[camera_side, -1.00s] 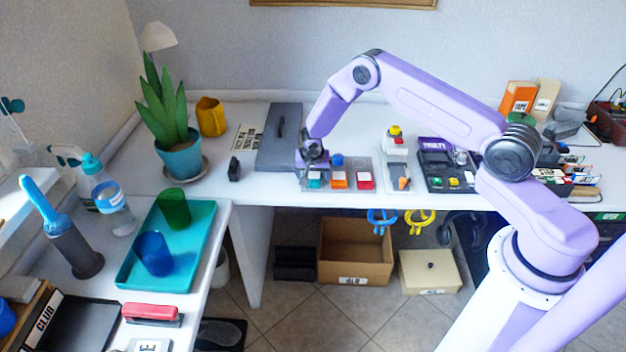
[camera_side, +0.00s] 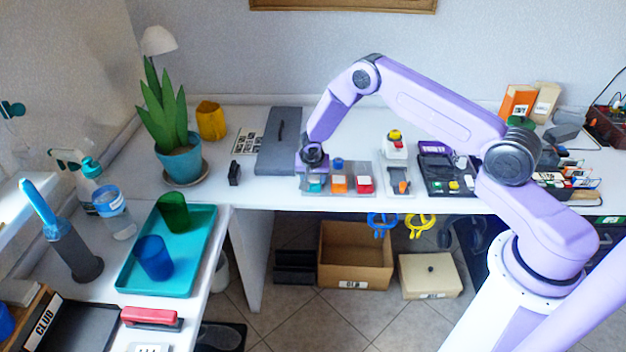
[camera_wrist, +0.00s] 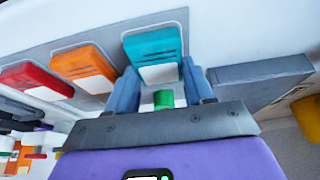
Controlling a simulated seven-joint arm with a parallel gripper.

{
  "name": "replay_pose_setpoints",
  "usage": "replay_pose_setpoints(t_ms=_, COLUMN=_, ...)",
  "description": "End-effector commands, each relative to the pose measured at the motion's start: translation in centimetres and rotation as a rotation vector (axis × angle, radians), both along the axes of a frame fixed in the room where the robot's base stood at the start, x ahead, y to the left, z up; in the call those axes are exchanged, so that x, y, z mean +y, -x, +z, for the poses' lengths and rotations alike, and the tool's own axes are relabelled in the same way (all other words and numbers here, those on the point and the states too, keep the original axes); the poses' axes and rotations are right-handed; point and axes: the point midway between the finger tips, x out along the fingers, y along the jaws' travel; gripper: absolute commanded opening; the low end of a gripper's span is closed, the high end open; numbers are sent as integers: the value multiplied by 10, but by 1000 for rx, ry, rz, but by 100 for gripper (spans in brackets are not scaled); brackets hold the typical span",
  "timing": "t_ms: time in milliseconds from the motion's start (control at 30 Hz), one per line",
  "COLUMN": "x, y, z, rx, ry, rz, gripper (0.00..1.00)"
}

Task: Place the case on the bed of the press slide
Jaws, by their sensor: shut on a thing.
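A teal case (camera_side: 316,184) with a white label lies at the left of a row on a grey tray (camera_side: 310,168). It shows in the wrist view (camera_wrist: 152,46) between the tips of my gripper (camera_wrist: 160,75). My gripper (camera_side: 312,162) is low over the tray's left end and shut on the teal case. A small green piece (camera_wrist: 163,98) shows between the fingers; I cannot tell what it is. A white unit with a red and yellow button (camera_side: 395,146) stands to the right, above a plate with an orange part (camera_side: 403,187); I cannot tell whether this is the press slide.
An orange case (camera_side: 340,184) and a red case (camera_side: 364,184) lie right of the teal one, and a blue knob (camera_side: 337,162) stands behind. A flat grey box (camera_side: 279,140) is close on the left. A black unit (camera_side: 447,172) stands further right.

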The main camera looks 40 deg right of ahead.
Motion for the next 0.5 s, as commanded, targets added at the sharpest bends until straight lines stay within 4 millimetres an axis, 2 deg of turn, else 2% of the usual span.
replay_pose_setpoints(t_ms=167, x=0, y=-1, z=11, rx=-2, ry=0, rz=-1, gripper=17)
replay_pose_setpoints(t_ms=300, x=0, y=-1, z=31, rx=-5, ry=0, rz=-1, gripper=17)
replay_pose_setpoints(t_ms=500, x=2, y=25, z=64, rx=-2, ry=0, rz=2, gripper=17)
